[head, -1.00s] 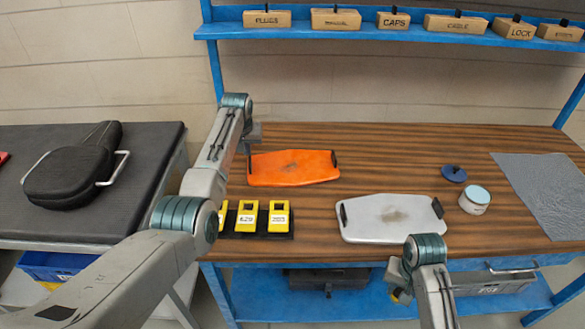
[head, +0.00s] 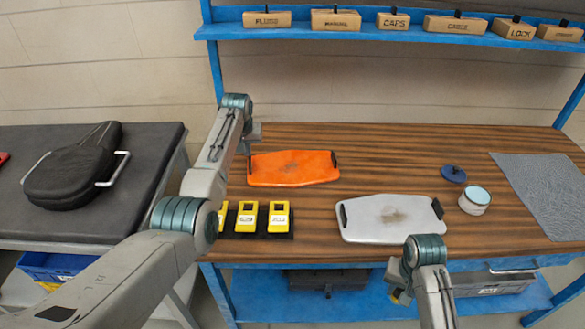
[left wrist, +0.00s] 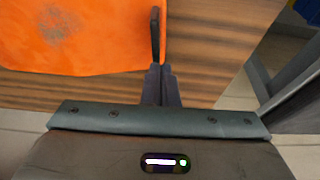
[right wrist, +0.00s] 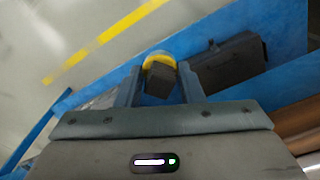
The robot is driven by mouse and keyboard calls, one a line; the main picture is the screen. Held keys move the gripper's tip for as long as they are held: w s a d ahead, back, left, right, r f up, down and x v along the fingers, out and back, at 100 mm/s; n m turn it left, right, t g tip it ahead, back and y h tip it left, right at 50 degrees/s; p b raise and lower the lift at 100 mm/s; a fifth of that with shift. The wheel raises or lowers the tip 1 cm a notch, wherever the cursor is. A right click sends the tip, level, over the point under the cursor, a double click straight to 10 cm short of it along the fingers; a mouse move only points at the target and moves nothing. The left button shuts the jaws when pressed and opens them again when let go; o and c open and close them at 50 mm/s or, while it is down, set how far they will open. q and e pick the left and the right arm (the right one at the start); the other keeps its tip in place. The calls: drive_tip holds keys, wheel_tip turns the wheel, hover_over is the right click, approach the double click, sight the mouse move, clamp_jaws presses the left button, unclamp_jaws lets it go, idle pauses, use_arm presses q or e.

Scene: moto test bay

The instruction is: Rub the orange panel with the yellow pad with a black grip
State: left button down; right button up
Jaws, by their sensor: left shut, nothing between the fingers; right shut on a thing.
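The orange panel (head: 270,175) lies on the wooden bench with a dark smudge in its middle and a black handle at each short end. It also shows in the left wrist view (left wrist: 105,45). My left gripper (left wrist: 161,72) is shut and empty at the end of the panel's left black handle (left wrist: 155,30); I cannot tell whether they touch. My right gripper (right wrist: 160,90) is shut on the black grip of the yellow pad (right wrist: 159,61). It holds the pad off the bench, in front of its front edge. In the head view the right fingers are mostly hidden by the arm.
A smudged light grey panel (head: 375,226) lies nearer the front edge. Several yellow tagged items (head: 278,218) stand at front left. A round tin (head: 474,201), a blue lid (head: 453,174) and a grey cloth (head: 545,190) lie to the right. A blue shelf (head: 380,32) holds labelled boxes.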

use_arm(q)
drive_tip(key=shift+f, duration=0.5)
use_arm(e)
drive_tip(key=shift+f, duration=0.2)
idle(0.4)
use_arm(q)
drive_tip(key=shift+r, duration=0.15)
use_arm(e)
drive_tip(key=shift+r, duration=0.15)
